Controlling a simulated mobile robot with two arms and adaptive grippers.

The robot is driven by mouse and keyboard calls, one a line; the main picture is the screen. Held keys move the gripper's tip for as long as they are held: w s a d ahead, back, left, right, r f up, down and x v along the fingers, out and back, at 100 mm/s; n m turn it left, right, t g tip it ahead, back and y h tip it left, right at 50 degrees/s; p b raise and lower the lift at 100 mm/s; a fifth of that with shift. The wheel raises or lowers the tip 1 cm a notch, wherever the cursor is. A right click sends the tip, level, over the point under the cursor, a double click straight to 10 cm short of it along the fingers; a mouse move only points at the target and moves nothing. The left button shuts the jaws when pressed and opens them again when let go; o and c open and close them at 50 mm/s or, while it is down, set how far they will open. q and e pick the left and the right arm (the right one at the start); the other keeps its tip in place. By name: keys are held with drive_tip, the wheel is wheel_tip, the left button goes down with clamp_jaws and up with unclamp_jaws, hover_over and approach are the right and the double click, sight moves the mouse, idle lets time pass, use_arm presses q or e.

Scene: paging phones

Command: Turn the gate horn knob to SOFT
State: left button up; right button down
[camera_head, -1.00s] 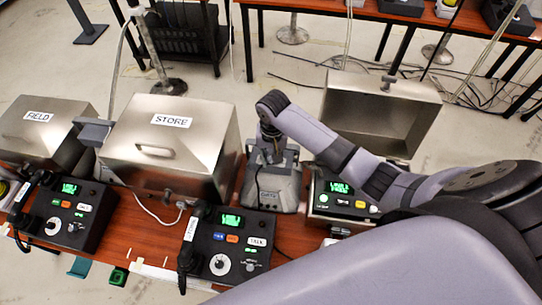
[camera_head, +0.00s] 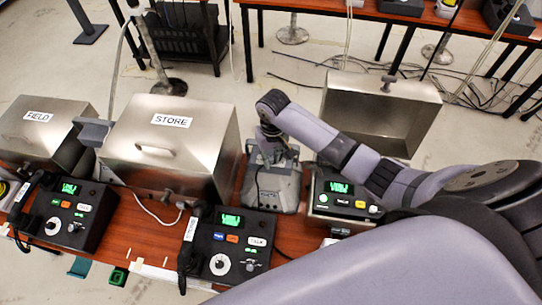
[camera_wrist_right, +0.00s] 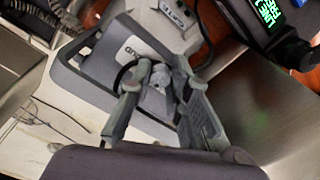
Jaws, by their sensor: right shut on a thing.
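The gate horn (camera_head: 275,188) is a grey housing standing on the wooden table between the STORE box and the right-hand console. My right gripper (camera_head: 272,148) reaches down onto it from above. In the right wrist view, the gripper (camera_wrist_right: 160,95) has its two fingers on either side of a small light-grey knob (camera_wrist_right: 155,100) and is shut on it. The horn's plate (camera_wrist_right: 105,62) shows the word LOUD, seen upside down, beside the knob. The knob's pointer is hidden or too small to tell. My left gripper is not in view.
The STORE box (camera_head: 160,150) stands close to the left of the horn. An open metal box (camera_head: 385,105) is behind at right. Consoles (camera_head: 235,240) with green displays line the front edge. The FIELD box (camera_head: 35,135) is at far left.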

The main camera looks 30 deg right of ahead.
drive_tip(key=shift+n, duration=1.1)
drive_tip(key=c, duration=1.5)
unclamp_jaws()
